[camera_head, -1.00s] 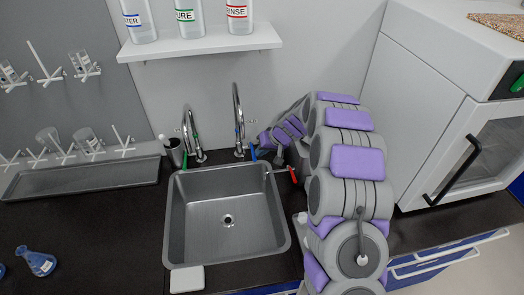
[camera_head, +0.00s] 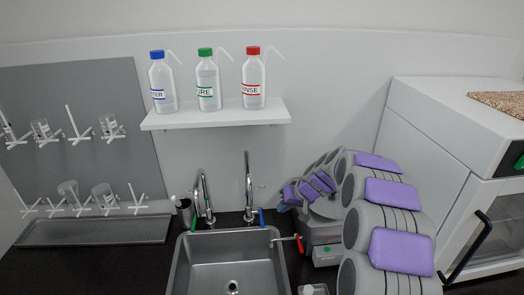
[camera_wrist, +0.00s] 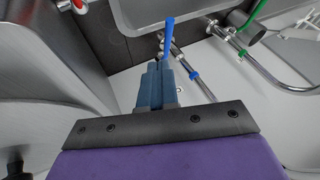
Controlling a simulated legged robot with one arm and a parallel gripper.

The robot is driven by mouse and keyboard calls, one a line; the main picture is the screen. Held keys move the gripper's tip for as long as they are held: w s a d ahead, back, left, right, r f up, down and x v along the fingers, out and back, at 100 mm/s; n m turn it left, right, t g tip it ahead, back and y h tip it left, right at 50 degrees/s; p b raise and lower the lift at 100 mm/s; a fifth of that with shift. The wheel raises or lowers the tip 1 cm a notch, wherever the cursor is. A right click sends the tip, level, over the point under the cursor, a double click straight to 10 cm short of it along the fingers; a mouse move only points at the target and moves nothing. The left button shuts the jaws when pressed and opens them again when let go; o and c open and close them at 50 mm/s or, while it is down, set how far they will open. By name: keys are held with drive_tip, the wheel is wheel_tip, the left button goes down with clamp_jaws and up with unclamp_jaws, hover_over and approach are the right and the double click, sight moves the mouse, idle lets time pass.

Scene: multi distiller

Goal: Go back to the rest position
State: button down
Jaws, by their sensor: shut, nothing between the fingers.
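My gripper (camera_wrist: 157,88) shows in the wrist view with its two blue-grey fingers together and nothing between them. Its tips are near a blue tap lever (camera_wrist: 168,38); I cannot tell whether they touch. In the head view, my grey and purple arm arches down on the right, its end behind the sink's right side. The fingers are hard to make out there. The same blue lever (camera_head: 262,217) stands beside the right tap (camera_head: 248,185). A red lever (camera_head: 300,244) is at the sink's right edge.
The steel sink (camera_head: 185,262) is at the bottom centre. A grey device with a green button (camera_head: 327,250) stands beside my arm. A white cabinet (camera_head: 430,130) is at right. A shelf (camera_head: 215,116) holds three bottles above the taps. A glassware rack (camera_head: 75,140) is at left.

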drive_tip(key=s+a+r+g, duration=0.1)
drive_tip(key=s+a+r, duration=0.15)
drive_tip(key=s, duration=0.55)
drive_tip(key=s+a+r+g+h, duration=0.1)
drive_tip(key=s+r, duration=0.3)
drive_tip(key=s, duration=0.4)
drive_tip(key=s+a+r+g, duration=0.2)
drive_tip(key=s+r, duration=0.1)
drive_tip(key=s, duration=0.5)
drive_tip(key=s+d+g+h, duration=0.1)
drive_tip(key=s+d+h, duration=0.1)
drive_tip(key=s, duration=1)
drive_tip(key=s+d+m+g+h, duration=0.1)
drive_tip(key=s+d+h, duration=0.1)
drive_tip(key=s, duration=1.1)
drive_tip(key=shift+s+d+f, duration=0.2)
drive_tip(key=shift+s+d, duration=0.05)
drive_tip(key=shift+d, duration=0.35)
